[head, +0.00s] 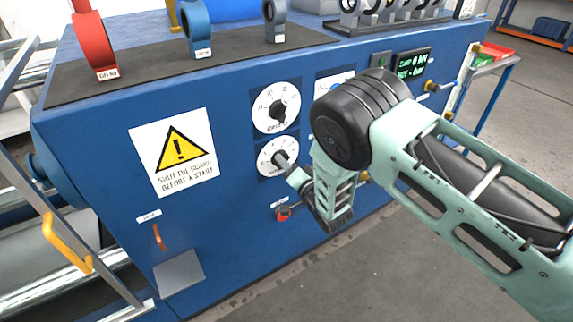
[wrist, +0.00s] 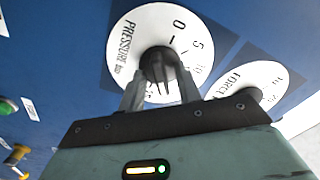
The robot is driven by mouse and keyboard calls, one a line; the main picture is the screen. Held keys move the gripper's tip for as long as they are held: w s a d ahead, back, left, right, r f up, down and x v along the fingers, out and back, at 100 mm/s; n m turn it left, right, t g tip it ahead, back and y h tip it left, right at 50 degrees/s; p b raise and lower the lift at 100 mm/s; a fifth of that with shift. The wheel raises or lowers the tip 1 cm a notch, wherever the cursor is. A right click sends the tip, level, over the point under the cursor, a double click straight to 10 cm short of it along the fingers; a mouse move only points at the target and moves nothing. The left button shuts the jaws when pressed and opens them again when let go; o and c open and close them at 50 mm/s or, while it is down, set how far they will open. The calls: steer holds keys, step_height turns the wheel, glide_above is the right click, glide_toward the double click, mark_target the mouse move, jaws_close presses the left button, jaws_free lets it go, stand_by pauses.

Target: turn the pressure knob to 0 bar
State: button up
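The pressure knob (wrist: 158,63) is dark and sits in the middle of a white round dial marked PRESSURE bar (wrist: 123,45). The dial's 0 and 5 show at its top in the wrist view; its lower numbers are partly hidden. I cannot read the knob's setting for certain. In the head view, my gripper (head: 296,178) is at the lower white dial (head: 266,160), beneath another dial. In the wrist view, my gripper (wrist: 160,85) has one finger on each side of the knob, with gaps between the fingers and its raised bar. It looks open around the knob.
The force dial (wrist: 268,75) is close beside the pressure dial; it is the upper dial (head: 268,100) in the head view. A red knob (head: 283,213) is below. A lit display (head: 411,64) and a warning sign (head: 175,155) are on the same blue panel.

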jaws_close()
